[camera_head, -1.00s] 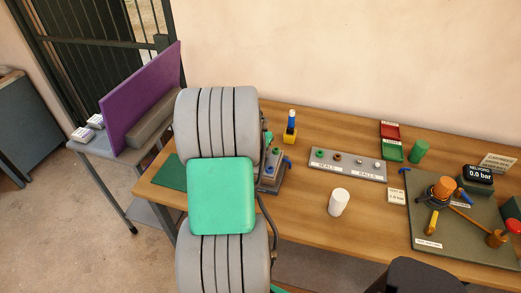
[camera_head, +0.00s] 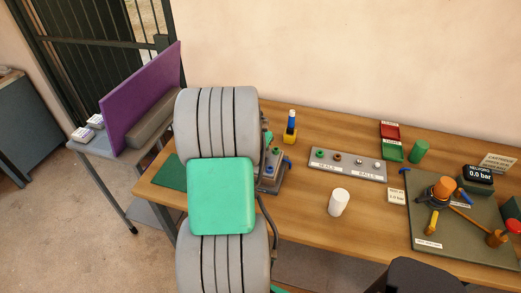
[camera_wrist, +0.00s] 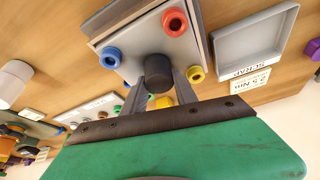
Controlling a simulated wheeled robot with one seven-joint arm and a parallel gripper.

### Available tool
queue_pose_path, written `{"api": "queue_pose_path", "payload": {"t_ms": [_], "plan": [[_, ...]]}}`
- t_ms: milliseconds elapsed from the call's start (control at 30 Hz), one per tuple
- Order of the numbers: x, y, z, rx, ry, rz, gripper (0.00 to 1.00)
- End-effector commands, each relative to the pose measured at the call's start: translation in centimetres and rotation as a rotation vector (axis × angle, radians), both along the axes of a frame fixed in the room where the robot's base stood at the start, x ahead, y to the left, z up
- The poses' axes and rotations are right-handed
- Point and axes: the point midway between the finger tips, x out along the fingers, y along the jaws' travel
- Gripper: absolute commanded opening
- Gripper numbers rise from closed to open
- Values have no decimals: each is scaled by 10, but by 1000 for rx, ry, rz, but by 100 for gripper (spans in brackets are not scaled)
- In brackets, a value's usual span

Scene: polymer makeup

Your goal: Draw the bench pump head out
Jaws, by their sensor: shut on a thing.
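The bench pump head shows as a dark round knob (camera_wrist: 158,74) on a grey block (camera_wrist: 125,62) with red, blue and yellow ports in the wrist view. My gripper (camera_wrist: 158,85) has its two grey fingers on either side of the knob, shut on it. The knob still stands at the block's face; I cannot tell whether it has lifted. In the head view the grey block (camera_head: 271,180) sits on the bench just right of my arm, which hides most of the gripper and the knob.
A grey scrap tray (camera_wrist: 240,45) lies beside the block in the wrist view. In the head view, a seals-and-balls rack (camera_head: 347,166), a white cup (camera_head: 339,202) and a yellow-based blue bottle (camera_head: 291,125) stand nearby. A test plate (camera_head: 450,247) with a gauge is at the right.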

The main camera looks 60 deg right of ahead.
Motion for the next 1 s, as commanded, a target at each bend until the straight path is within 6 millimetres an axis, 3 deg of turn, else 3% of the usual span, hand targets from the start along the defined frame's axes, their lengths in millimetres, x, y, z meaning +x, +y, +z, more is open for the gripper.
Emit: {"api": "queue_pose_path", "payload": {"t_ms": [1000], "plan": [[1, -1, 24, -5, -2, 0, 0]]}}
